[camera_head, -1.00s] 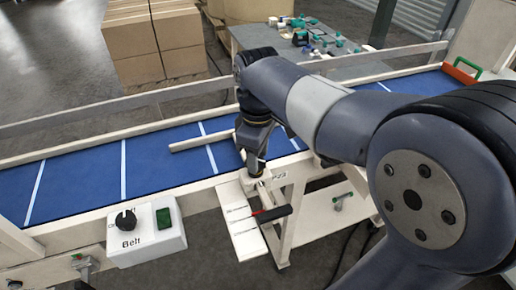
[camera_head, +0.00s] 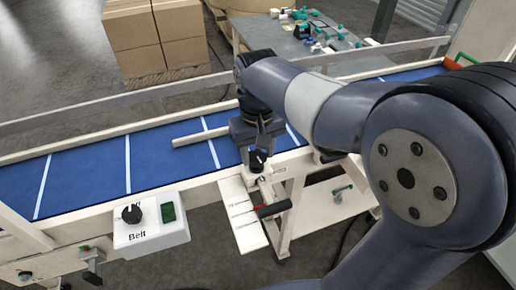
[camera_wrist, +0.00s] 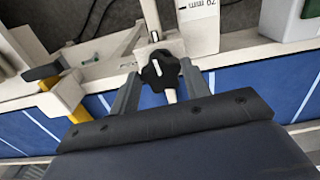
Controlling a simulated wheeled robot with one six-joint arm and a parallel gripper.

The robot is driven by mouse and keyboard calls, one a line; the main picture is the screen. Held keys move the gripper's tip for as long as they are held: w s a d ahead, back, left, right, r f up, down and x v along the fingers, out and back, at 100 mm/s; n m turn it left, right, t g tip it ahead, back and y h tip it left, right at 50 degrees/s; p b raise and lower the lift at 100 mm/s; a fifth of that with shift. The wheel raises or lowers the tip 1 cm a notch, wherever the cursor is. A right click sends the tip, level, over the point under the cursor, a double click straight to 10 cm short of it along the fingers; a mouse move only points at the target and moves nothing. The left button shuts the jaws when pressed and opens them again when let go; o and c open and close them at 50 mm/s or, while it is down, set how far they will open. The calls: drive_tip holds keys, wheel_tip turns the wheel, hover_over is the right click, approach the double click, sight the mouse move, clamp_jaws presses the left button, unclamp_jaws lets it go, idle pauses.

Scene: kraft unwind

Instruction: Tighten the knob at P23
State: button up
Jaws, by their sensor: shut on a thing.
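The black lobed knob (camera_wrist: 161,70) with a white line on its face sits between the two fingers of my gripper (camera_wrist: 160,86) in the wrist view. My gripper is shut on it, one finger on each side. In the head view my gripper (camera_head: 257,155) is at the front rail of the conveyor, beside a small label (camera_head: 279,171) too blurred to read now. The knob (camera_head: 257,160) shows there only as a small dark shape with a white mark. How tight it is cannot be told.
A white scale plate (camera_head: 240,212) and a black handle (camera_head: 273,209) stick out just below. The white Belt control box (camera_head: 150,222) is at left. A pale guide bar (camera_head: 200,137) lies over the blue belt (camera_head: 90,165). A table with small parts (camera_head: 290,42) stands behind.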

sight(258, 158)
drive_tip(key=shift+r+m, duration=0.2)
drive_tip(key=shift+m, duration=0.1)
idle(0.4)
drive_tip(key=o, duration=1)
drive_tip(key=shift+f, duration=0.15)
wheel_tip(258, 158, up, 11)
drive_tip(key=shift+f, duration=0.15)
wheel_tip(258, 158, down, 11)
drive_tip(key=shift+r, duration=0.2)
drive_tip(key=shift+f, duration=0.1)
